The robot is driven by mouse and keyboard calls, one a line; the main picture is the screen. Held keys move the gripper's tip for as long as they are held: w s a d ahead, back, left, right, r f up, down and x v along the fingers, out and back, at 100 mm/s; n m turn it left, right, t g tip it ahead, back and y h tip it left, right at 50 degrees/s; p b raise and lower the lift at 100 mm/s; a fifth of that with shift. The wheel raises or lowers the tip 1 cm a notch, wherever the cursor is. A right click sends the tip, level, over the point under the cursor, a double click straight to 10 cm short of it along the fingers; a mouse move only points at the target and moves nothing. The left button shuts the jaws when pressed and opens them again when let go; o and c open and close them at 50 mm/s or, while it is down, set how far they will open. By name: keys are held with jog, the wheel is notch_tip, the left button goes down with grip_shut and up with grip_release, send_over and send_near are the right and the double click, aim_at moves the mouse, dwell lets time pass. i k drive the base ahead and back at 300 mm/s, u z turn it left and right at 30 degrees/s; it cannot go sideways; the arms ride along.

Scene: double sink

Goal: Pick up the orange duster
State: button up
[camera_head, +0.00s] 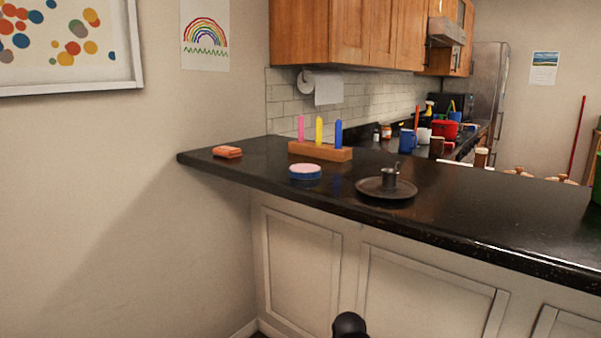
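A small orange block-like thing (227,152), which looks like the orange duster, lies flat on the black countertop (460,215) near its left end. A dark rounded part shows at the bottom edge of the view, low in front of the cabinet and well apart from the orange thing. It looks like part of my arm. My gripper's fingers are not in view.
Right of the orange thing are a pink-and-blue round item (305,172), a wooden block (320,151) with pink, yellow and blue upright pieces, and a dark plate (386,188) with a metal cup (390,177). Cabinet doors (300,263) front the counter. The counter's right stretch is bare.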

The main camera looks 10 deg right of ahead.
aim_at(224, 152)
jog(key=u, duration=0.05)
jog(key=k, duration=1.35)
jog(key=u, duration=0.6)
jog(key=i, duration=1.7)
jog(key=z, duration=0.35)
